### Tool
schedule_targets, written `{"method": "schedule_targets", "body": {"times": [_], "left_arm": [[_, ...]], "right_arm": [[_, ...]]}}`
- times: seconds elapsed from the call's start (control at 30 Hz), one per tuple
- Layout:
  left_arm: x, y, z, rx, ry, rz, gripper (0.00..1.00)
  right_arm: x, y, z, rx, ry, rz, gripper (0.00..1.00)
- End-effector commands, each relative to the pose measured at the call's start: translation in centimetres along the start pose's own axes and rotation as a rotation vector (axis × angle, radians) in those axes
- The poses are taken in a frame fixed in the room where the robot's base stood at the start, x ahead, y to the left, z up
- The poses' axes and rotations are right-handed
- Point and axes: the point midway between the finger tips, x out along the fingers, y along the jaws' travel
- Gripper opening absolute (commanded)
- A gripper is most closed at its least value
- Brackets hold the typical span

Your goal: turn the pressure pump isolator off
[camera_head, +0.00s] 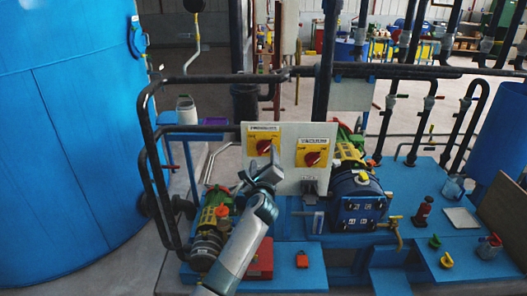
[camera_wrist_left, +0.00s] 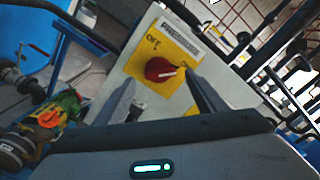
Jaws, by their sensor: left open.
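The isolator under my left gripper has a red rotary knob (camera_head: 263,147) on a yellow plate, on a pale panel (camera_head: 286,182). In the left wrist view its label appears to read "PRESSURE", and the red knob (camera_wrist_left: 160,70) shows a white pointer line aimed right, away from the "OFF" mark at upper left. My left gripper (camera_head: 262,170) is open just in front of and below this knob. In the left wrist view the fingers of my left gripper (camera_wrist_left: 162,88) lie either side of the knob's lower part; contact cannot be told. My right gripper is out of view.
A second red knob on a yellow plate (camera_head: 312,158) sits right of the first. A blue pump (camera_head: 357,200) stands right of the panel, and a green and yellow pump (camera_head: 213,215) below left. Black pipes (camera_head: 150,150) run left, beside a large blue tank (camera_head: 65,130).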

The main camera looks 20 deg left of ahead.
Motion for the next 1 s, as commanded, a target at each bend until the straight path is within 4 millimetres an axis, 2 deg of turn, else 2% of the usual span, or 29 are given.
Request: {"method": "schedule_targets", "body": {"times": [0.1, 0.3, 0.73, 0.77, 0.9, 0.93, 1.0], "left_arm": [[1.6, 0.0, 0.0, -0.001, 0.001, 0.002, 0.64], [3.3, 0.0, 0.0, -0.001, 0.000, 0.001, 0.64], [3.9, 0.0, 0.0, -0.001, 0.000, 0.000, 0.64], [3.9, 0.0, 0.0, -0.001, 0.000, 0.000, 0.62], [3.8, 0.0, 0.0, -0.001, 0.001, 0.000, 0.28], [3.8, 0.0, 0.0, -0.001, 0.001, 0.000, 0.23], [3.8, 0.0, 0.0, -0.001, 0.001, 0.000, 0.23]], "right_arm": [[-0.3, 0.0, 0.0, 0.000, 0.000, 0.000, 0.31], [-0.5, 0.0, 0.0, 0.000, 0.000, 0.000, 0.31], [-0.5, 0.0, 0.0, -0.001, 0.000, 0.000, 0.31], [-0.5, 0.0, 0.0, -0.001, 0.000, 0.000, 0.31], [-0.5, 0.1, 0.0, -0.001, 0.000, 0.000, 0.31], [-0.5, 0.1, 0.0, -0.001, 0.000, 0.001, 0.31], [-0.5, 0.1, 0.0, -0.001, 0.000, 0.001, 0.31]]}}
